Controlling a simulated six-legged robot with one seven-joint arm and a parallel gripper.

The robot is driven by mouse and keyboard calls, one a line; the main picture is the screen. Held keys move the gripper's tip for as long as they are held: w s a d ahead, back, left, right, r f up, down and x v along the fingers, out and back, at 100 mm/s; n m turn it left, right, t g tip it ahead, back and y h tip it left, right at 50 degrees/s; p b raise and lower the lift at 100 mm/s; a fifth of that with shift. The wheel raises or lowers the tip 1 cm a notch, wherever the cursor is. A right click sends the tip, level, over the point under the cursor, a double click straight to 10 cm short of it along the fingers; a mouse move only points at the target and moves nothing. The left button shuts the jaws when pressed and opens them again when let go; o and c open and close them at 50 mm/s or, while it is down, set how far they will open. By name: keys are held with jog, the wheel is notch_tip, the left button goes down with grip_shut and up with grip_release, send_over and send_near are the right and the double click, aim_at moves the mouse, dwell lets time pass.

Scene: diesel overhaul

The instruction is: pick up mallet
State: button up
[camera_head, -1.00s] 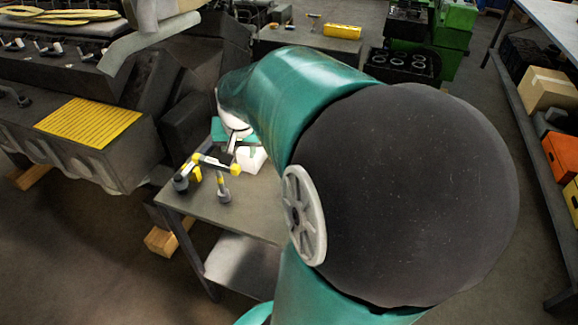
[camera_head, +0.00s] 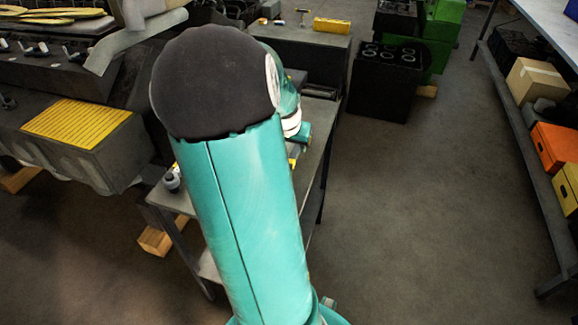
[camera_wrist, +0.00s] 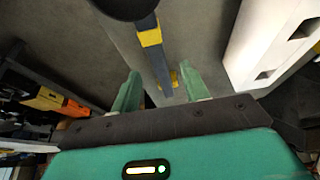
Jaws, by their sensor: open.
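In the wrist view a tool that looks like the mallet (camera_wrist: 163,66) has a dark round head at the top edge, partly cut off, and a grey handle with yellow bands. My gripper (camera_wrist: 159,70) is open, its two green fingers apart. The handle shows between the fingertips; I cannot tell how far below them it lies. In the head view my arm covers most of the small grey table (camera_head: 168,195). A dark tool head (camera_head: 171,182) shows at its left corner, probably the mallet's. My fingers are hidden there.
A white slotted block (camera_wrist: 265,42) stands right of the fingers in the wrist view. A large engine block with a yellow ribbed panel (camera_head: 75,125) is left of the table. A shelf with a cardboard box (camera_head: 540,82) stands right, across open floor.

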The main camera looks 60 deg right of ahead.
aim_at(295, 150)
jog(key=x, duration=0.6)
jog(key=shift+d+f, duration=0.25)
grip_shut()
dwell(1.2)
